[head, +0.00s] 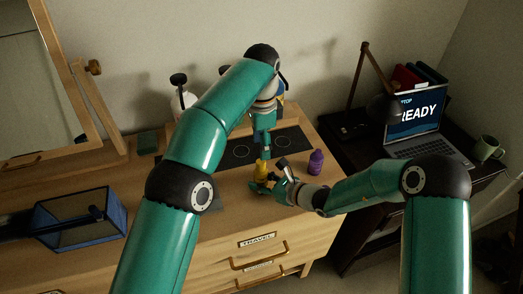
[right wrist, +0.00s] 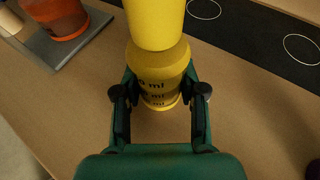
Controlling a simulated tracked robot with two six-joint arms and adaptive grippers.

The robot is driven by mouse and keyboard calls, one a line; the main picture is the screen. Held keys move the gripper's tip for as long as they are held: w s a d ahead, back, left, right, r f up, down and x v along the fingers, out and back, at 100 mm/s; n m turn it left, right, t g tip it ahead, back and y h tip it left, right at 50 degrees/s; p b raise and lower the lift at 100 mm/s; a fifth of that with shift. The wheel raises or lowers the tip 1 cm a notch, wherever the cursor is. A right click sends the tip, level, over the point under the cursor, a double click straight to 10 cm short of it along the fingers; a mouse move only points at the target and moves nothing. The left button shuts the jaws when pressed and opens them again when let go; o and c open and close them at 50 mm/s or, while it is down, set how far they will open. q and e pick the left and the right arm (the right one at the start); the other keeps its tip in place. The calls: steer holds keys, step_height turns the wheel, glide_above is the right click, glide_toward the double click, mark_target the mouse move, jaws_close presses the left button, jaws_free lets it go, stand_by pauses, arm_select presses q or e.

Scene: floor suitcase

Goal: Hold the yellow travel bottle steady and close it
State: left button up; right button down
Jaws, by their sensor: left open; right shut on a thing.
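The yellow travel bottle (head: 260,171) stands on the dresser top near the front edge. In the right wrist view the bottle body (right wrist: 158,72), with dark "ml" markings, is between the fingers of my right gripper (right wrist: 160,100), shut on it from both sides. A yellow cap (right wrist: 155,22) shows over the bottle's top; I cannot tell whether it is seated or loose. My right gripper (head: 270,185) reaches in low from the right in the head view. My left gripper (head: 264,153) is open, pointing down just above the bottle, and its fingertips are small in the picture.
A purple bottle (head: 316,162) stands to the right. A black mat with white circles (head: 285,143) lies behind. An orange-red bottle (right wrist: 55,15) stands on a grey plate (right wrist: 70,50). A blue-sided box (head: 80,218) and mirror (head: 25,85) are left; a laptop (head: 418,115) is right.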

stand_by(0.3)
steer(key=c, duration=0.6)
jaws_free()
steer(key=v, duration=1.1)
steer(key=shift+s+d+r, duration=0.1)
steer(key=shift+s+d, duration=0.25)
